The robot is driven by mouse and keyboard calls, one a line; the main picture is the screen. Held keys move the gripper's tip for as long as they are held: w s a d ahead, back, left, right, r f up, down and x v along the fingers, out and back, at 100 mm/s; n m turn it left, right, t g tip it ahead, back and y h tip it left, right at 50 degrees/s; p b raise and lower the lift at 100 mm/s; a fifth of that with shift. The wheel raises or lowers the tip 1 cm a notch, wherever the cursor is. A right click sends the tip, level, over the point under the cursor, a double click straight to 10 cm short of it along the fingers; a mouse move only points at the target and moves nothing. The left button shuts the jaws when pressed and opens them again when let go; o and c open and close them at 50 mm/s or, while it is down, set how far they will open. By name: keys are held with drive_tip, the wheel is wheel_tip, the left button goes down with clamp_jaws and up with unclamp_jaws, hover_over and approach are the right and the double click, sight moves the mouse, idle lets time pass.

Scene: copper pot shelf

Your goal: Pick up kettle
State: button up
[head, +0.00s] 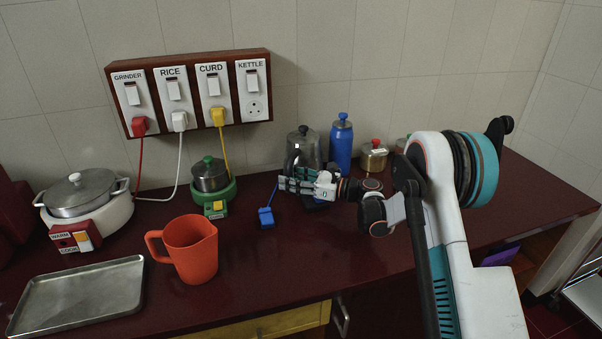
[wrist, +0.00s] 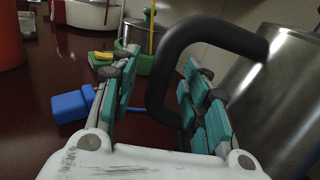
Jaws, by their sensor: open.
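The kettle (head: 304,142) is a grey metal vessel with a dark lid knob, standing near the wall at the back of the counter in the head view. In the wrist view its shiny body (wrist: 286,88) fills the right side, and its black handle (wrist: 158,75) loops out to the left. My gripper (head: 288,183) is in front of the kettle, its fingers pointing left. In the wrist view my gripper (wrist: 157,88) is open, with the handle's upright part between the fingers. The right finger appears between the handle and the body. Contact cannot be told.
A blue plug (head: 266,217) lies just left of my gripper. A blue bottle (head: 341,145) and a brass pot (head: 374,156) stand right of the kettle. An orange jug (head: 192,250) and green-based cooker (head: 211,178) stand left.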

drive_tip(key=shift+w+a, duration=0.1)
drive_tip(key=shift+a, duration=0.25)
clamp_jaws()
drive_tip(key=shift+r, duration=0.2)
